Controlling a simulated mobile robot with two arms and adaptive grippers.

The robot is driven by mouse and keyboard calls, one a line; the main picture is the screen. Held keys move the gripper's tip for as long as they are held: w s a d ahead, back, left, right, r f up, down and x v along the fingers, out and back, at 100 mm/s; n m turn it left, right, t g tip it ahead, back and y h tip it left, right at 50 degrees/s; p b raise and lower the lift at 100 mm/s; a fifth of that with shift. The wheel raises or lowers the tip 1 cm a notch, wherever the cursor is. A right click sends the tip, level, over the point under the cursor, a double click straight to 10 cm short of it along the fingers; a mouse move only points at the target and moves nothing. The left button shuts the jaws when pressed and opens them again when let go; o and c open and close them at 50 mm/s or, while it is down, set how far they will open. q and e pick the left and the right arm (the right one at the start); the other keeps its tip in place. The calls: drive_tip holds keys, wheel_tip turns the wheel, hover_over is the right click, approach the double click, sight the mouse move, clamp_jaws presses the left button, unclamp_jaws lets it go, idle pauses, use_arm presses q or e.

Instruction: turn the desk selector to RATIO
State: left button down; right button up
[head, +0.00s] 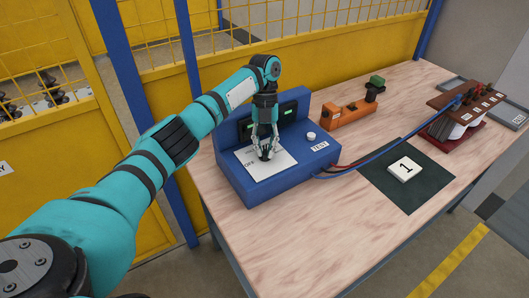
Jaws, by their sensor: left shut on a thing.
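The blue desk unit (290,180) stands on the wooden table, with a white plate (281,166) on its sloping top. The selector knob (266,154) is a small dark knob on that plate, mostly covered by my left gripper. My left gripper (265,150) points down over the plate and is shut on the selector knob. The word OFF shows at the plate's left; other markings, including RATIO, are hidden or too small to read, so I cannot tell where the knob points. My right gripper is not in view.
A white button (311,136) and a TEST label sit right of the plate. Red and blue leads run to a core assembly (466,115) at the right. An orange tool (348,115) lies behind. A dark mat (408,191) holds a white block (404,169) marked 1. A yellow fence (300,62) stands behind the table.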

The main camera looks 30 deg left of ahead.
use_arm(q)
drive_tip(key=shift+f+m+y, duration=0.1)
drive_tip(key=shift+m+y, duration=0.2)
drive_tip(key=shift+m, duration=0.8)
drive_tip(key=shift+m+y, duration=0.4)
drive_tip(key=shift+m, duration=0.7)
drive_tip(key=c, duration=1.2)
unclamp_jaws()
drive_tip(key=shift+c, duration=0.2)
drive_tip(key=v, duration=0.7)
drive_tip(key=shift+w+r, duration=0.2)
